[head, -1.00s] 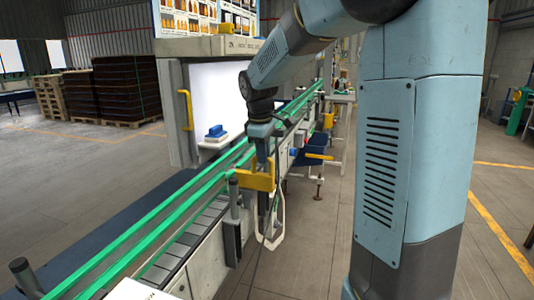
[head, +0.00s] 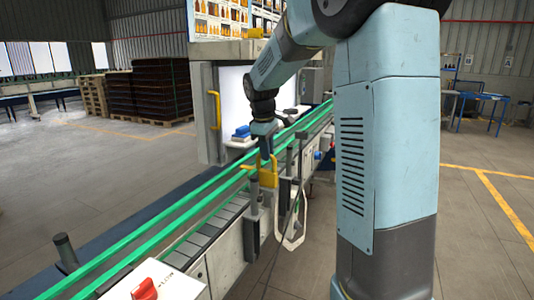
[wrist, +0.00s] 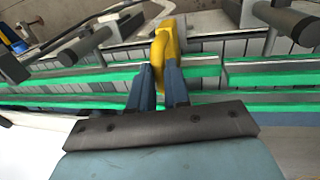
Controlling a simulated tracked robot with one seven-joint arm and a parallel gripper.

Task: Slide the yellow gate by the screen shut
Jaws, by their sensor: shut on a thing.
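The yellow gate (head: 269,176) is at the conveyor's near side, in front of the lit white screen (head: 232,95). In the wrist view the yellow gate (wrist: 166,47) rises between my fingers, with its curved part gripped at the tips. My gripper (head: 265,157) points down over the green rails and is shut on the gate. It also shows in the wrist view (wrist: 160,75), with both dark fingers against the yellow. My gripper and arm hide part of the gate in the head view.
The conveyor with green rails (head: 190,215) runs diagonally past the screen housing. A grey post (head: 252,205) stands beside the gate. A red knob (head: 144,289) sits on a white box at the front. Stacked crates (head: 150,90) stand far left.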

